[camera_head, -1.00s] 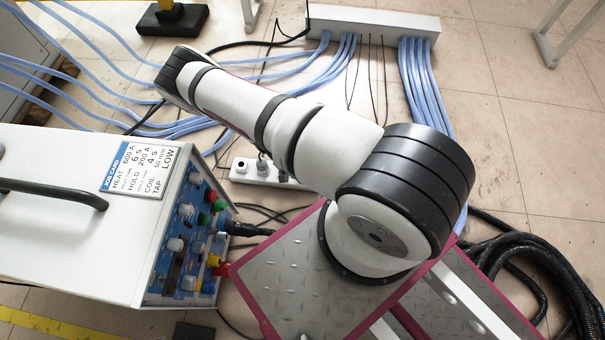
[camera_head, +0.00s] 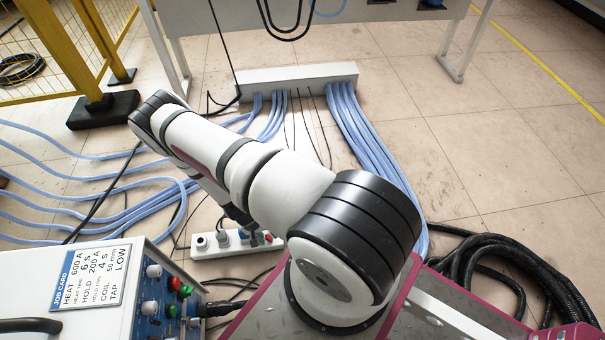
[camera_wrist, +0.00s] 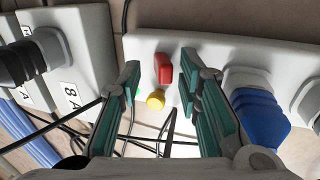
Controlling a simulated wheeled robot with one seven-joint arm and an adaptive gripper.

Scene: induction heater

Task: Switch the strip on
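The white power strip (camera_head: 207,252) lies on the floor behind the heater box in the head view, partly hidden by my arm. In the wrist view the strip (camera_wrist: 222,50) fills the upper middle and right. It carries a red switch (camera_wrist: 164,68), a yellow round button (camera_wrist: 155,100) and a small green spot beside them. I cannot tell the switch's position. My gripper (camera_wrist: 161,72) is open and empty, with its teal fingers on either side of the red switch in the picture. Contact with the strip cannot be told.
A blue plug (camera_wrist: 258,112) sits just right of the fingers. White boxes marked 8 A (camera_wrist: 75,62) and a dark plug (camera_wrist: 22,60) stand left. Thin black cables run below. The heater box (camera_head: 100,290), blue hoses (camera_head: 365,135) and black hoses (camera_head: 500,262) surround the area.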

